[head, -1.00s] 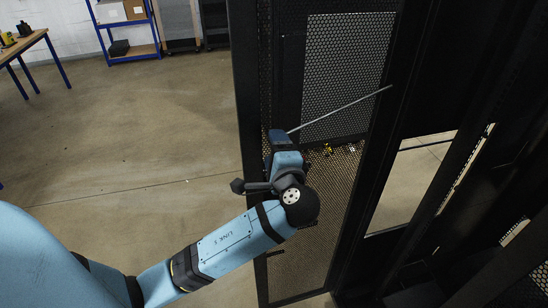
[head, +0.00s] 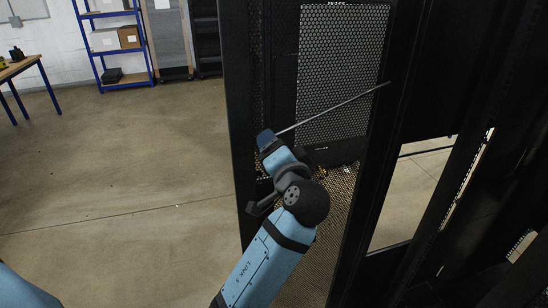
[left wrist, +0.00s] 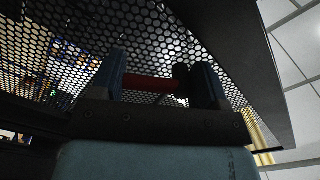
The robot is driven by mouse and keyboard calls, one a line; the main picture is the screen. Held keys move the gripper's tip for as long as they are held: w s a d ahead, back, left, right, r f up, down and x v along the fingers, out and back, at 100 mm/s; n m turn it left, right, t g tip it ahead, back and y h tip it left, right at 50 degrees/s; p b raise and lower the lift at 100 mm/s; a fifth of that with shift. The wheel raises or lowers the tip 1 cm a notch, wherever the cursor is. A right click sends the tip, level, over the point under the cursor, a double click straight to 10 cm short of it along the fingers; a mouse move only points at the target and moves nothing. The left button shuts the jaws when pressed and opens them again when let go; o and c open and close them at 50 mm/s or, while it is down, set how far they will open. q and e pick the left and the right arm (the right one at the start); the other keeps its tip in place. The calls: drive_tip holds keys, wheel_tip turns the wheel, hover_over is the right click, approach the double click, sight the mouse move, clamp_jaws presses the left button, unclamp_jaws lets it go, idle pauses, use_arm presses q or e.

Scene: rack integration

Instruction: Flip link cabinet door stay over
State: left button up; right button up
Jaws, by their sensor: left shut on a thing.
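The link door stay (head: 335,108) is a thin grey rod. It slopes from the dark rack upright at the right down to my left gripper (head: 267,139) at the mesh door. My left gripper is shut on the stay's near end, which it hides in the head view. In the left wrist view, a red piece (left wrist: 150,83) lies between the two fingers of the left gripper (left wrist: 160,78), with the mesh behind it. My right gripper is not in view.
The black perforated cabinet door (head: 345,70) stands open, its dark edge (head: 238,110) just left of my gripper. The rack frame (head: 375,160) rises close on the right. A blue shelf (head: 116,50) and a wooden table (head: 20,68) stand far left. The floor (head: 130,160) between is clear.

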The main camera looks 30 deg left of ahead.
use_arm(q)
drive_tip(key=shift+w+d+f, duration=0.1)
drive_tip(key=shift+f, duration=0.25)
drive_tip(key=o, duration=0.7)
drive_tip(key=shift+w, duration=0.1)
drive_tip(key=shift+o, duration=0.2)
drive_tip(key=shift+w, duration=0.15)
drive_tip(key=shift+r, duration=0.1)
